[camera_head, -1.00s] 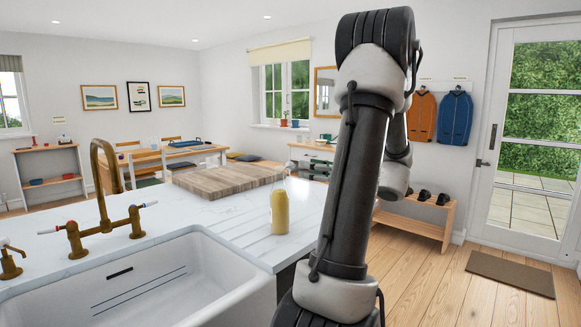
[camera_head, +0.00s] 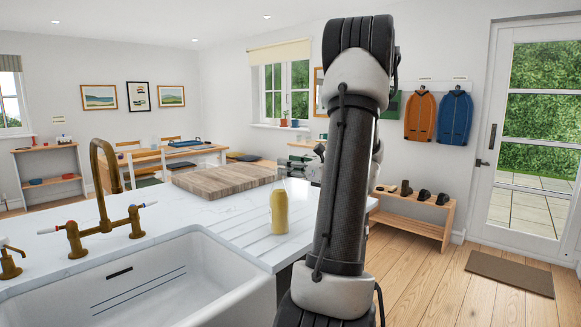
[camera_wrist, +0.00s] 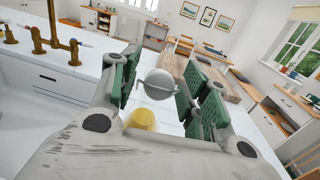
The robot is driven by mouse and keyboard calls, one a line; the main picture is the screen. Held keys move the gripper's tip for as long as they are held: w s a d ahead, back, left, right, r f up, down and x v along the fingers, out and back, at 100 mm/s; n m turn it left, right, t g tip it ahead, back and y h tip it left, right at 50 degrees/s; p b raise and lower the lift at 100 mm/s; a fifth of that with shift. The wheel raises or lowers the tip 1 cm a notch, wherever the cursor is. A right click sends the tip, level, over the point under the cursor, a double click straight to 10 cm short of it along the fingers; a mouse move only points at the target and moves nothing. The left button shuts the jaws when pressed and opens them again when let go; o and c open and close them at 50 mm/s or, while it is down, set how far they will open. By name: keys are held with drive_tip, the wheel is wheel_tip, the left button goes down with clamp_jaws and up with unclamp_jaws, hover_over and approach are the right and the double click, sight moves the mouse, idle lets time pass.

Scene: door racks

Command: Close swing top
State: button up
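A clear glass bottle with yellow contents (camera_head: 279,213) stands upright on the white counter, right of the sink. Its top is hard to make out in the head view, close to my gripper (camera_head: 306,165). In the wrist view, my gripper (camera_wrist: 163,70) is open, with green pads on both sides. A round grey top with a thin wire-like bar (camera_wrist: 159,84) shows between the pads, with the yellow of the bottle (camera_wrist: 141,119) below it. I cannot tell whether a pad touches the top. My arm partly hides the gripper in the head view.
The white sink (camera_head: 150,285) with a brass tap (camera_head: 104,190) lies left of the bottle. A wooden board (camera_head: 225,178) lies on the counter behind it. The counter around the bottle is otherwise clear.

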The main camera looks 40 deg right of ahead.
drive_tip(key=c, duration=0.8)
drive_tip(key=shift+w+a+r+g, duration=0.2)
drive_tip(key=shift+w+r+g, duration=0.15)
drive_tip(key=shift+g, duration=0.65)
drive_tip(key=shift+c, duration=0.2)
drive_tip(key=shift+d+g+h, duration=0.1)
drive_tip(key=shift+g+h, duration=0.2)
drive_tip(key=shift+g, duration=0.1)
drive_tip(key=o, duration=1.1)
drive_tip(key=shift+c, duration=0.2)
drive_tip(key=v, duration=1.2)
